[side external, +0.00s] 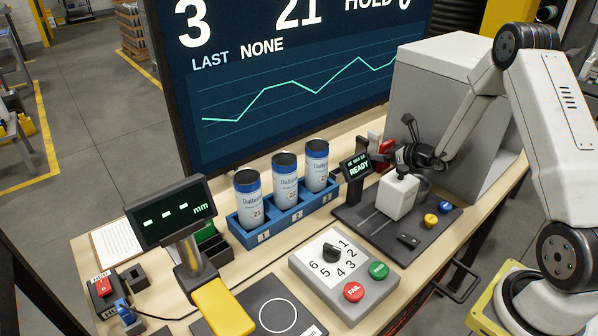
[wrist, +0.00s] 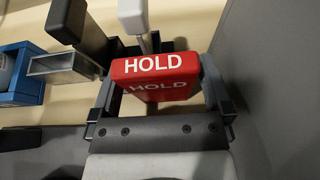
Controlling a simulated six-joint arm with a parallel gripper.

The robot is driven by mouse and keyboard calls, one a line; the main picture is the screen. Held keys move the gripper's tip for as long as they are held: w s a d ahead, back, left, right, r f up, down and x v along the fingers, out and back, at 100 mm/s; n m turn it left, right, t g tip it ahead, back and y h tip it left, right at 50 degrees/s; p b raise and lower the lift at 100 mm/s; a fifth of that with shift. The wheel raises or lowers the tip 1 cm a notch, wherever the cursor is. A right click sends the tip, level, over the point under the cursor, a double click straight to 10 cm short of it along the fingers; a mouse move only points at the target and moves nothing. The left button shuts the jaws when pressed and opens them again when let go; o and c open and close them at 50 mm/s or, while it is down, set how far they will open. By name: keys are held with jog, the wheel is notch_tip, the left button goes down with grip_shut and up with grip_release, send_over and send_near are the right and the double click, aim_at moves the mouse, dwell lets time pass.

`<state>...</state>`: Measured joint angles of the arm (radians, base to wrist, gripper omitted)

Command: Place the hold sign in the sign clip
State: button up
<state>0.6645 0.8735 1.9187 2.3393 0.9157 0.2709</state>
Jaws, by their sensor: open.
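The red hold sign (wrist: 154,75), with white HOLD lettering, stands between the two fingers of my gripper (wrist: 160,95) in the wrist view. The fingers are open, one on each side of it; whether either touches it is unclear. In the side view my gripper (side external: 408,153) is behind the white printer head, close to a red piece (side external: 386,147) that seems to be the sign, partly hidden. I cannot tell for certain which thing is the sign clip. A grey open-topped holder (wrist: 62,66) lies left of the sign in the wrist view.
A large grey box (side external: 440,85) stands right beside my gripper. The READY display (side external: 357,166) and blue can rack (side external: 252,238) with several cans are left of it. A dial panel (side external: 340,275) is in front.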

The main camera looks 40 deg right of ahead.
aim_at(390, 146)
jog(key=v, duration=1.1)
jog(key=shift+s, duration=0.15)
dwell(0.4)
jog(key=w, duration=0.5)
jog(key=shift+r, duration=0.2)
jog(key=shift+x, duration=1.25)
jog(key=shift+x, duration=2.6)
jog(key=shift+s, duration=0.1)
jog(key=c, duration=1.2)
jog(key=shift+o, duration=0.2)
